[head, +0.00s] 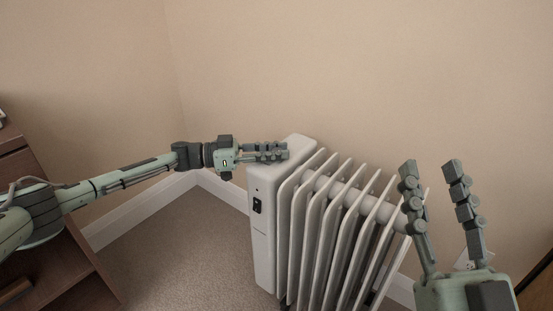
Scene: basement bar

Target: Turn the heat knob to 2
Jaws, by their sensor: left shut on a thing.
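A white oil-filled radiator (262,245) with several upright fins stands on the carpet against the wall. Its front panel has a small dark switch plate (257,205). My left gripper (284,150) reaches in from the left at the top of the radiator's control end, with its fingers closed together. The heat knob is not visible; the fingers cover that spot, and the knob's setting cannot be read. My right gripper (430,170) is open and empty at the right, with its fingers spread and pointing up in front of the radiator's far fins.
A brown wooden cabinet (75,270) stands at the left edge. A wall socket (465,262) is partly hidden behind my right gripper. White skirting (140,210) runs along the walls. Carpet (185,265) between cabinet and radiator is clear.

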